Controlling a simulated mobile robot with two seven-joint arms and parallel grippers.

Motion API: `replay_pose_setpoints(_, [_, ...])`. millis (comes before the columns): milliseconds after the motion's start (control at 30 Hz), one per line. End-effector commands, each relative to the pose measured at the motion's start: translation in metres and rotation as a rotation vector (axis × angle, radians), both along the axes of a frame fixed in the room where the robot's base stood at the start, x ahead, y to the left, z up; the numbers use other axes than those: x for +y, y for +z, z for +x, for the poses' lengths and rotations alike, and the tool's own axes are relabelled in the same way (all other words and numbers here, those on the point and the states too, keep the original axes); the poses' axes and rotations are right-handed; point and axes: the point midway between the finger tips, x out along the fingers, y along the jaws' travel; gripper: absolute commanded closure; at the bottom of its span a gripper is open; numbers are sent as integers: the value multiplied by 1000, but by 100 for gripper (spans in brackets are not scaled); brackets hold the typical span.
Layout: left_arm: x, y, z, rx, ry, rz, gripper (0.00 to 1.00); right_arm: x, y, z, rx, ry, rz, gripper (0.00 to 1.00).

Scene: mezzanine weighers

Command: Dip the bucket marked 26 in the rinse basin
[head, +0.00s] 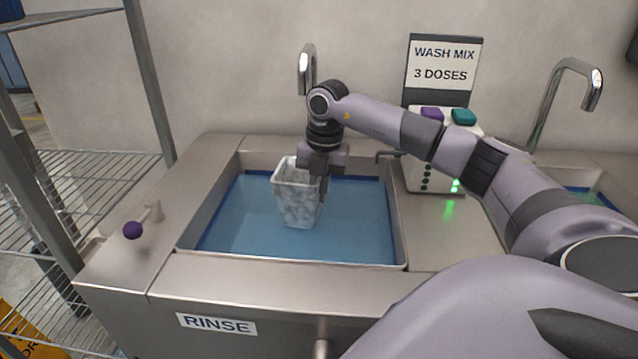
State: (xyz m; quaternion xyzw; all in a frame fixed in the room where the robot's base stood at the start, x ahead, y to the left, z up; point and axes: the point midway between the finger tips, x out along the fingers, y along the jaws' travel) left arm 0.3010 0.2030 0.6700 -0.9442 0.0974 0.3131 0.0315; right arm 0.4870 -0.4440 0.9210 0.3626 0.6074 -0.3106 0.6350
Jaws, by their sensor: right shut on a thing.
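A pale, mottled bucket (297,205) is upright over the middle of the rinse basin (290,276), which holds blue water. My right gripper (322,185) is shut on the bucket at its right side near the rim. The bucket's lower end is at or just above the water; I cannot tell whether it is under the surface. No number shows on the side facing me. A RINSE label (216,324) is on the basin's front. My left gripper is not in view.
A dispenser (436,165) with purple and teal tops and a green light stands right of the basin, below a WASH MIX 3 DOSES sign (444,64). A tap (307,68) rises behind the basin. A purple knob (132,230) and wire shelving are at left.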

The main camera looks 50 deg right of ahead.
Motion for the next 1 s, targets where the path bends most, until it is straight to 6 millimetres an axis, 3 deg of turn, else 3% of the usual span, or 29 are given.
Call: replay_pose_setpoints(1000, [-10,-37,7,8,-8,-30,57,1,-102,1,-3,0,2,100])
